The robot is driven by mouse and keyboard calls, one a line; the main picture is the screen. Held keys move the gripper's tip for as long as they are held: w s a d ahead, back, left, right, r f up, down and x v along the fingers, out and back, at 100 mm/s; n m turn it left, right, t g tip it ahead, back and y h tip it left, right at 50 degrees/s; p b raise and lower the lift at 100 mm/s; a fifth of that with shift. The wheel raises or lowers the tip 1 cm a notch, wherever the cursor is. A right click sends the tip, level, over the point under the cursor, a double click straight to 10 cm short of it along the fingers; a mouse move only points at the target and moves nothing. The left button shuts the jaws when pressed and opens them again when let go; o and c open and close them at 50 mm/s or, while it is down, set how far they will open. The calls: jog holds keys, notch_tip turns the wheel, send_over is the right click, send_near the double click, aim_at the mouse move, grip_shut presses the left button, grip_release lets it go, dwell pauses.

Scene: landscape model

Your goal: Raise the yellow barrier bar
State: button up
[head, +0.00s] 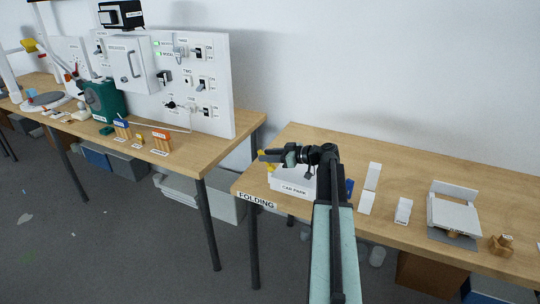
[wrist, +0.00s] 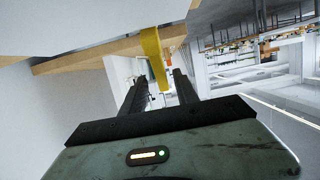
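The yellow barrier bar (head: 264,155) shows only in part in the head view, at the left end of the white car park model (head: 292,189). In the wrist view the yellow bar (wrist: 152,55) runs down from the top to the gap between my fingers. My gripper (head: 272,156) reaches left over the car park model, at the bar. In the wrist view my gripper's (wrist: 160,80) two dark fingers stand apart, one on each side of the bar's lower end. I cannot tell whether either finger touches it. My arm hides part of the model.
The car park stands near the left end of a wooden table (head: 400,228) labelled "FOLDING". White blocks (head: 367,202) and a grey-white folding piece (head: 454,212) lie to the right. Another table (head: 190,160) with a white switch panel (head: 215,110) stands left, across a gap.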

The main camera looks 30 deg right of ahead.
jog(key=p+v, duration=0.2)
jog(key=v, duration=0.6)
jog(key=shift+f, duration=0.1)
